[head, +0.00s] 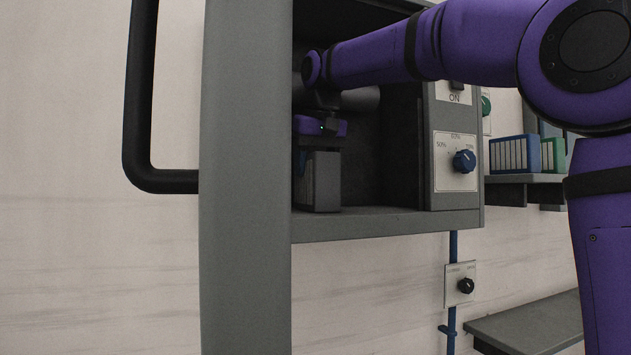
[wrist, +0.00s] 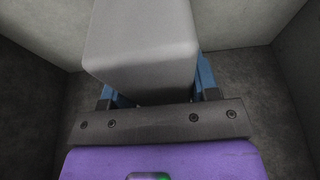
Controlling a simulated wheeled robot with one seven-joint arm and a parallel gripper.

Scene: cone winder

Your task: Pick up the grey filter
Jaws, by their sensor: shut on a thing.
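The grey filter (head: 326,182) is a box-shaped block inside the open grey cabinet (head: 390,222). In the head view it appears to stand upright on or just above the cabinet floor; I cannot tell whether it touches. My gripper (head: 318,150) is inside the cabinet, pointing down, with the filter below it. In the wrist view the grey filter (wrist: 142,45) lies between the blue fingers of my gripper (wrist: 155,92), which are shut on it. The filter's lower part is hidden in the wrist view by the gripper's dark bar.
The cabinet door (head: 245,180) stands open at left with a black handle (head: 160,180). A panel with a blue knob (head: 464,160) borders the opening at right. Blue (head: 514,155) and green (head: 553,154) filters stand on a shelf (head: 510,181) at right. A lower shelf (head: 525,325) is bare.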

